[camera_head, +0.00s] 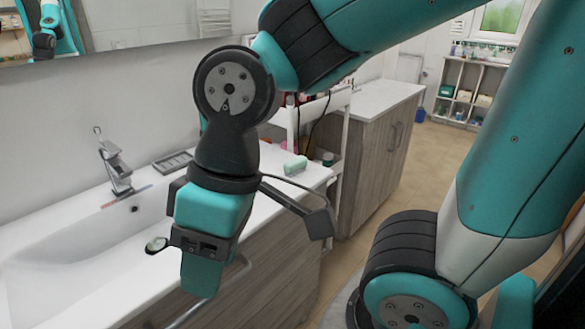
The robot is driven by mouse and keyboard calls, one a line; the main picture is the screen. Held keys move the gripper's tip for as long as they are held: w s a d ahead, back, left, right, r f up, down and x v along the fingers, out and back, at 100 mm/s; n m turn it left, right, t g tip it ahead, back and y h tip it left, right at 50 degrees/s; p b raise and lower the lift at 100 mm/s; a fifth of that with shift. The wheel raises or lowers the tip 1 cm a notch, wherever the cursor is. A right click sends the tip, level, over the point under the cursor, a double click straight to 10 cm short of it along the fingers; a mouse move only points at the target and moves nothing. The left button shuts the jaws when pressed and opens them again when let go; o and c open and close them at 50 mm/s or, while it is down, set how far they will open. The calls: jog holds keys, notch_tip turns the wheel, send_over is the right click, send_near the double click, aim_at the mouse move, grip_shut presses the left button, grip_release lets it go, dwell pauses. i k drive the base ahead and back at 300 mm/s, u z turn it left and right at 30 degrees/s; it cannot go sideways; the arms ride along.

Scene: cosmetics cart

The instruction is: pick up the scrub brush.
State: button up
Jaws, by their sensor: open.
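My gripper (203,272) hangs pointing down over the front edge of the washbasin counter, seen from behind its teal housing. Its jaws are open, and I see nothing held in them. A pale green block-shaped object (295,165) with a lighter underside lies on the counter's right part, behind and right of my gripper. Either could be the scrub brush; I cannot tell which. My gripper appears apart from both.
The white sink (60,262) with its chrome faucet (115,165) is on the left. A dark soap tray (173,161) lies by the wall. A white cart (338,125) with bottles stands beyond the counter, next to a wood cabinet (375,165).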

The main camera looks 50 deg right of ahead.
aim_at(291, 167)
jog(key=z, duration=0.6)
jog(key=i, duration=0.7)
jog(key=z, duration=0.6)
